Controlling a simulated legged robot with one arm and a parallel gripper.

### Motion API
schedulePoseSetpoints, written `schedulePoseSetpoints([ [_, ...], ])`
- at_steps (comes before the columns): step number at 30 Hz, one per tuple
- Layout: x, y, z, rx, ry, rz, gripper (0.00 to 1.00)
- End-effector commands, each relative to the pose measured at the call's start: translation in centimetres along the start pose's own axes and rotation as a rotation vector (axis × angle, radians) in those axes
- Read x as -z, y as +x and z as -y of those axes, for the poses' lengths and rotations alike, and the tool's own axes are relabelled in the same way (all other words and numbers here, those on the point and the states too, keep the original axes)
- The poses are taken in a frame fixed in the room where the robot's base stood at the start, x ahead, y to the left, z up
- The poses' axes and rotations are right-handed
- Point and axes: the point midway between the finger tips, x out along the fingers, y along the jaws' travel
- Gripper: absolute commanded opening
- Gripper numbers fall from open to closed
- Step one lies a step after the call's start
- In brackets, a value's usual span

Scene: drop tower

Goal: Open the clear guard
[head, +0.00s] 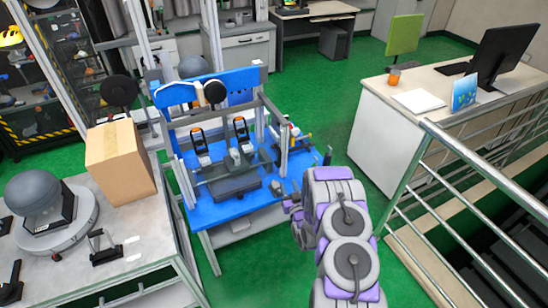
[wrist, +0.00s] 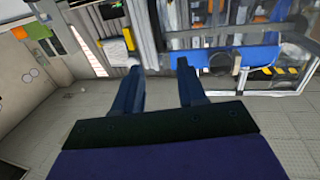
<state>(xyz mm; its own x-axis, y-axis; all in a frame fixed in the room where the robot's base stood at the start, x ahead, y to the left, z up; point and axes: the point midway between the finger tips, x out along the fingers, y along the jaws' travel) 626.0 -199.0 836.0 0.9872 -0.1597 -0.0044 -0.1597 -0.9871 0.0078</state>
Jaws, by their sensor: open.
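The clear guard (head: 214,115) appears as a see-through, grey-framed enclosure around the fixture on the blue bench (head: 205,215) in the head view. Its panels are hard to make out, and I cannot tell exactly how its door stands. Two orange-and-black clamps and a dark block show inside it. My gripper (head: 291,203) is at the bench's front right corner, outside the guard and apparently apart from it. In the wrist view my gripper (wrist: 158,64) has its two fingers spread with nothing between them. A blue part and metal frame of the station (wrist: 255,56) lie beyond to the right.
A cardboard box (head: 118,157) and a grey dome device (head: 45,205) stand on the table at left. A metal railing (head: 470,150) and a white desk (head: 390,125) are at right. Green floor is open between bench and desk.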

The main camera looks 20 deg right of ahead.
Motion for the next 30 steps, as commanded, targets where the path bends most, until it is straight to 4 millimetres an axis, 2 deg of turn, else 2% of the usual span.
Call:
schedulePoseSetpoints([
  [7,-0.1,1.9,0.1,-0.001,-0.001,-0.007,0.41],
  [14,0.1,5.8,0.5,-0.001,-0.006,-0.011,0.41],
  [21,0.0,9.6,0.2,-0.002,-0.003,-0.008,0.41],
  [30,-0.1,13.8,0.2,-0.001,-0.001,-0.006,0.41],
])
